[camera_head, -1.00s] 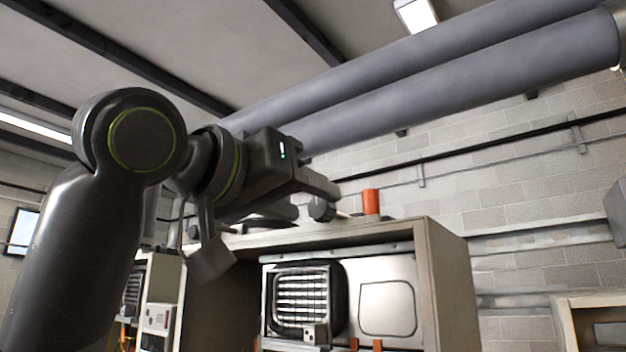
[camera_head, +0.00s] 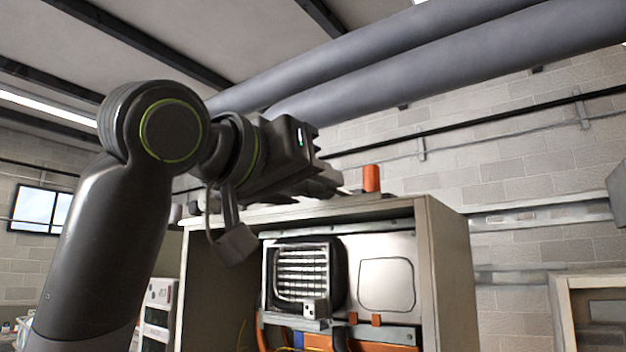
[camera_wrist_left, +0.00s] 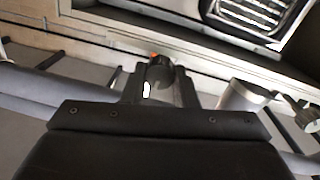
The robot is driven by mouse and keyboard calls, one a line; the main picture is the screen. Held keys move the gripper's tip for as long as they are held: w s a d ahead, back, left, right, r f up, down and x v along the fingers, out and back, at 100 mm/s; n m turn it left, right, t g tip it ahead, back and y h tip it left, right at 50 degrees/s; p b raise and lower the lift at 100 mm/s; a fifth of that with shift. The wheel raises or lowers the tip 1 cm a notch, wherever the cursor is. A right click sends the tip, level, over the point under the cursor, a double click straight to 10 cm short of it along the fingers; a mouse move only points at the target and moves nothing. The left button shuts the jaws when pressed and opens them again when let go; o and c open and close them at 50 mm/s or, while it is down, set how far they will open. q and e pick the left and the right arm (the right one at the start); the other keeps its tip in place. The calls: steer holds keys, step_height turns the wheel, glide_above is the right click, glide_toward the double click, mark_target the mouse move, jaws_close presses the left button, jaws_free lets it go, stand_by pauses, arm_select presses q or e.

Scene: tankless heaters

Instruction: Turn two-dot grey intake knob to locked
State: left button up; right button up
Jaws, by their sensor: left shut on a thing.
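My left gripper (camera_head: 325,184) is at the top edge of an open heater cabinet (camera_head: 447,260), seen from the side. In the left wrist view its fingers (camera_wrist_left: 160,78) are shut on a dark grey knob-like part (camera_wrist_left: 158,72) with a pale mark on its near side. This looks like the grey intake knob, but its dots cannot be read. In the head view the gripper hides most of that part. The knob's turn position cannot be told. My right gripper is not in view.
An orange cylinder (camera_head: 371,179) stands on the cabinet top, just right of the gripper. A small white block with dark dots (camera_head: 315,308) sits below the grille (camera_head: 302,273). A pale grey cylinder (camera_wrist_left: 244,95) is right of the fingers in the wrist view. Large grey pipes (camera_head: 440,72) run overhead.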

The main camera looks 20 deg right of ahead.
arm_select(q)
steer(key=shift+m, duration=0.4)
steer(key=m+b, duration=0.1)
steer(key=m, duration=0.6)
steer(key=m+b, duration=0.2)
steer(key=m, duration=0.5)
steer(key=shift+s+d+m+y, duration=0.1)
steer(key=shift+s+m+y, duration=0.1)
steer(key=shift+m+y, duration=0.1)
stand_by(0.4)
steer(key=o, duration=1)
